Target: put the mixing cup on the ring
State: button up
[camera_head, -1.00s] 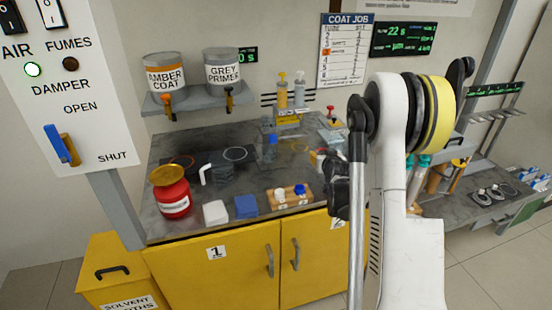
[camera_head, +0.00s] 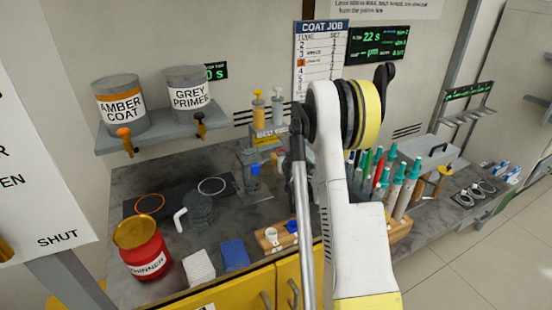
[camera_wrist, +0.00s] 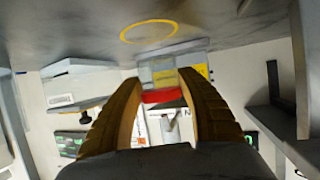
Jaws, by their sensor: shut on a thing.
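My gripper shows in the wrist view (camera_wrist: 162,88) as two tan fingers. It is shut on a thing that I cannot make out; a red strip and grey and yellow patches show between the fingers. A yellow ring (camera_wrist: 148,32) lies on the grey counter beyond the fingertips. In the head view my arm hides the gripper. There, a dark see-through cup with a white handle (camera_head: 199,208) stands on a dark mat, between an orange ring (camera_head: 149,204) and a white ring (camera_head: 211,186). I cannot tell whether this is the mixing cup.
A red thinner can (camera_head: 142,252), a white block (camera_head: 199,266) and a blue block (camera_head: 233,255) stand at the counter's front. Several coloured rods (camera_head: 380,177) stand right of my arm. Two paint cans (camera_head: 119,106) (camera_head: 187,92) sit on a shelf.

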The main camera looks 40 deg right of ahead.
jog(key=f+b, duration=0.1)
jog(key=f, duration=0.2)
jog(key=shift+s, duration=0.2)
jog(key=shift+w, duration=0.1)
jog(key=shift+r, duration=0.1)
jog(key=o, duration=0.8)
jog(key=shift+s+a+r, duration=0.1)
jog(key=shift+s, duration=0.1)
jog(key=p+v, duration=0.2)
jog(key=v, duration=0.9)
jog(key=shift+s+a+r, duration=0.15)
jog(key=shift+s, duration=0.15)
